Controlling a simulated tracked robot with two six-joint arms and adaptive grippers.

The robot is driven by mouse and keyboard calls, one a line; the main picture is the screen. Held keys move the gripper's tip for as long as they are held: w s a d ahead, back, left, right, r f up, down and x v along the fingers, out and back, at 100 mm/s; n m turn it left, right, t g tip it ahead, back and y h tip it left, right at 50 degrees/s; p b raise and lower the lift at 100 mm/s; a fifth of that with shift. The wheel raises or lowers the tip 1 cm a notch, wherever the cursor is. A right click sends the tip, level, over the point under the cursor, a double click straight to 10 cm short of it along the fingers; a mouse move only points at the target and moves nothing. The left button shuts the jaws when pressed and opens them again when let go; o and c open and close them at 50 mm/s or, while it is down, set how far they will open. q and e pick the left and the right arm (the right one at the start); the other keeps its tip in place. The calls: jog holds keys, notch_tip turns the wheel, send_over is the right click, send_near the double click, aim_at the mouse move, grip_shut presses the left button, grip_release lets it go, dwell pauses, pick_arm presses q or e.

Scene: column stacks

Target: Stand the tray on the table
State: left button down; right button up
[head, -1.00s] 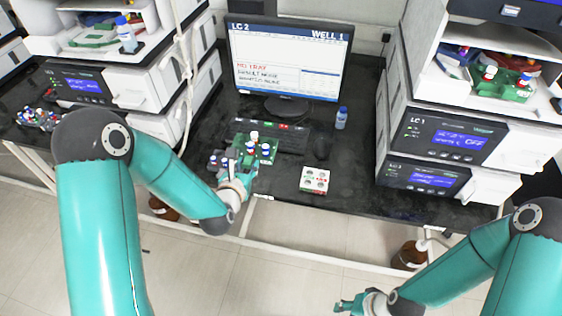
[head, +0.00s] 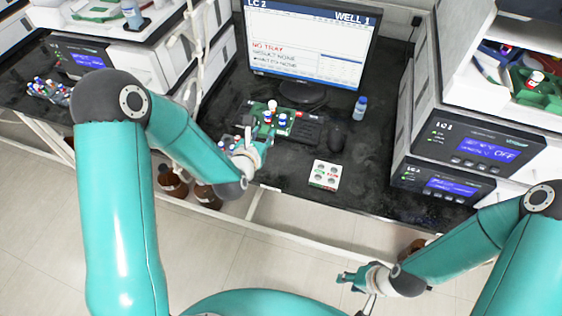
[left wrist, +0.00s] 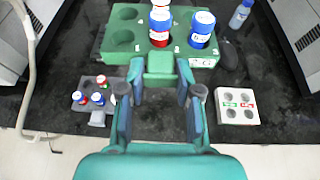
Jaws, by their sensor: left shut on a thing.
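The green tray (head: 297,117) carries a few capped vials, with blue and white caps. It shows large at the top of the left wrist view (left wrist: 122,56), with empty round holes at its left. My left gripper (head: 258,147) is shut on the tray's near tab, seen between the fingers (left wrist: 160,80) in the left wrist view. The tray looks level over the keyboard's left part; I cannot tell its height above the black table (head: 288,180). My right gripper (head: 351,277) hangs in front of the table, away from the tray; its jaw opening is unclear.
A white block with holes (head: 325,175) lies right of the tray, near the front edge. A small grey rack with vials (left wrist: 95,103) lies left of it. The keyboard (head: 309,130), mouse (head: 336,137), bottle (head: 360,107) and monitor (head: 308,45) stand behind. Instrument stacks (head: 460,155) flank the space.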

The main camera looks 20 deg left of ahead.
pick_arm(q)
jog(key=shift+w+a+f+n+y+b, duration=0.15)
jog(key=shift+w+a+n+y+b, duration=0.3)
jog(key=shift+b, duration=2.25)
jog(key=shift+w+a+f+n+y+b, duration=0.15)
jog(key=shift+w+b, duration=0.5)
jog(key=shift+b, duration=2.05)
jog(key=d+b, duration=0.1)
jog(key=b, duration=0.2)
jog(key=d+r+b, duration=0.1)
jog(key=b, duration=0.2)
jog(key=shift+s+r+m+b, duration=0.25)
jog(key=shift+s+m+b, duration=0.05)
jog(key=shift+s+b, duration=0.1)
jog(key=d+r+b, duration=0.1)
jog(key=b, duration=0.1)
jog(key=s+d+r+h+b, duration=0.1)
jog(key=shift+s+d+r+m+b, duration=0.1)
jog(key=shift+s+d+m+b, duration=0.1)
jog(key=shift+m+b, duration=0.2)
jog(key=shift+s+f+h, duration=0.1)
jog(key=shift+f+h, duration=0.1)
jog(key=shift+h, duration=0.1)
jog(key=b, duration=0.6)
send_over(275, 177)
notch_tip(275, 177, down, 14)
jog(key=shift+f, duration=0.2)
jog(key=shift+f+b, duration=0.3)
jog(key=shift+f, duration=2.15)
